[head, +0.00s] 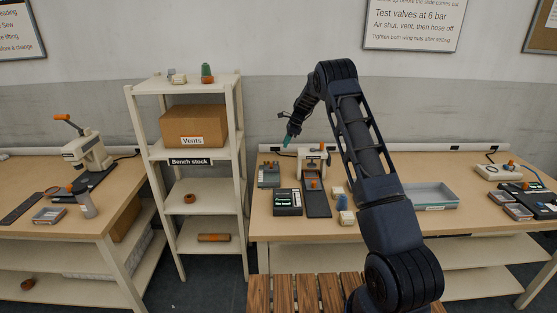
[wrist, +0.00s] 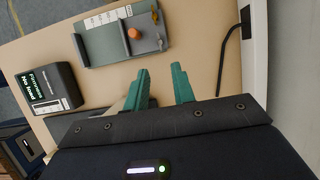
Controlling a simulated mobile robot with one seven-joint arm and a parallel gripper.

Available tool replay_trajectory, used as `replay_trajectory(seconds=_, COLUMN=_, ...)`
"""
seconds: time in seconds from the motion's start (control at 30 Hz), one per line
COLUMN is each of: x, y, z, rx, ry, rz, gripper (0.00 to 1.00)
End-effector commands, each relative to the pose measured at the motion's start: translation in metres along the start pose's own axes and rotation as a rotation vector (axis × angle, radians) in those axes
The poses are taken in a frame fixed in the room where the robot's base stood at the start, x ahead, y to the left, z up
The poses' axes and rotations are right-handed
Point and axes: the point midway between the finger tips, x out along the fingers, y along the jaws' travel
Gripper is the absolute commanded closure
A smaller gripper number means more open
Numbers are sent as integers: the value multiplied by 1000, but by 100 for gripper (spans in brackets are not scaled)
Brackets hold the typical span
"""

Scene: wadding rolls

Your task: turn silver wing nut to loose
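My gripper (wrist: 161,82) has two teal fingers that stand apart with nothing between them in the wrist view. In the head view my gripper (head: 288,139) is raised above the back left of the middle bench. A grey fixture (wrist: 105,43) with an orange knob (wrist: 134,33) lies beyond the fingertips in the wrist view, apart from them. It also shows in the head view (head: 268,177). Small metal parts (wrist: 160,42) sit at the fixture's right end; I cannot tell whether one is the silver wing nut.
A firmness readout box (head: 287,203) reading "No load" stands beside a cream press (head: 313,165) on the bench (head: 385,238). A grey tray (head: 431,196) lies to the right. A black cable (wrist: 230,45) runs along the bench's back. A shelf (head: 192,160) stands left.

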Motion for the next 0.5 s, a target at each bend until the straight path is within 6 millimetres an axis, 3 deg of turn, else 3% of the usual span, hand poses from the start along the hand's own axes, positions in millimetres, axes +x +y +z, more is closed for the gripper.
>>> replay_trajectory(seconds=0.17, x=14, y=0, z=0, rx=3, ry=0, rz=2, gripper=75)
replay_trajectory(seconds=0.5, x=71, y=0, z=0, rx=2, ry=0, rz=3, gripper=75)
